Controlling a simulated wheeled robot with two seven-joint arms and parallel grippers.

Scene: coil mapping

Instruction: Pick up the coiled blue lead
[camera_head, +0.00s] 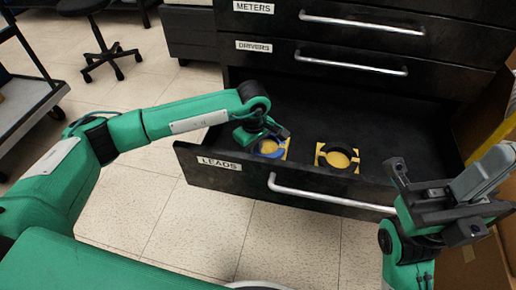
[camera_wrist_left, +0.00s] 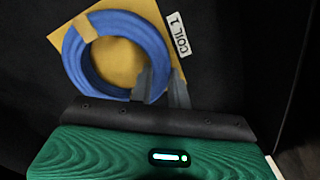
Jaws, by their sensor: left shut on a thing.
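The coiled blue lead (camera_head: 268,147) lies on a yellow card in the open drawer labelled LEADS (camera_head: 180,151). In the left wrist view the blue coil (camera_wrist_left: 72,57) has a tan band at its upper left and rests on the yellow card (camera_wrist_left: 112,48), beside a tag reading COIL 1. My left gripper (camera_head: 275,139) reaches down into the drawer; in the left wrist view its fingers (camera_wrist_left: 160,88) are shut on the coil's lower right side. My right gripper (camera_head: 438,194) is outside the drawer at the right, with no thing seen in it; its jaw gap is unclear.
A black coil (camera_head: 322,160) on another yellow card lies to the right in the drawer. The drawer's front wall and silver handle (camera_head: 330,198) stand nearest me. Closed drawers METERS (camera_head: 360,15) and DRIVERS (camera_head: 350,62) are above. Cardboard boxes (camera_head: 475,265) stand at the right.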

